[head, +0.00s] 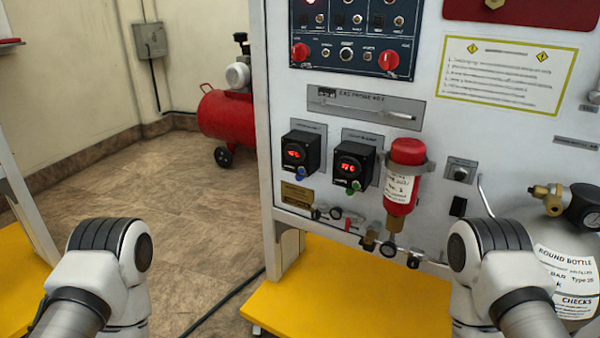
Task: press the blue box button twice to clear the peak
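Two black boxes with lit red displays are mounted side by side on the white panel. The left box (300,151) has a blue button (300,173) at its lower front. The display digits are too small to read surely. Only links of my two arms show at the lower left and lower right, apart from the boxes. Neither gripper is in the picture.
Valves and fittings (388,249) lie below. A dark switch panel (355,38) is above. A round bottle (563,265) stands at right. A yellow base (350,292) juts out below. The floor at left is open.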

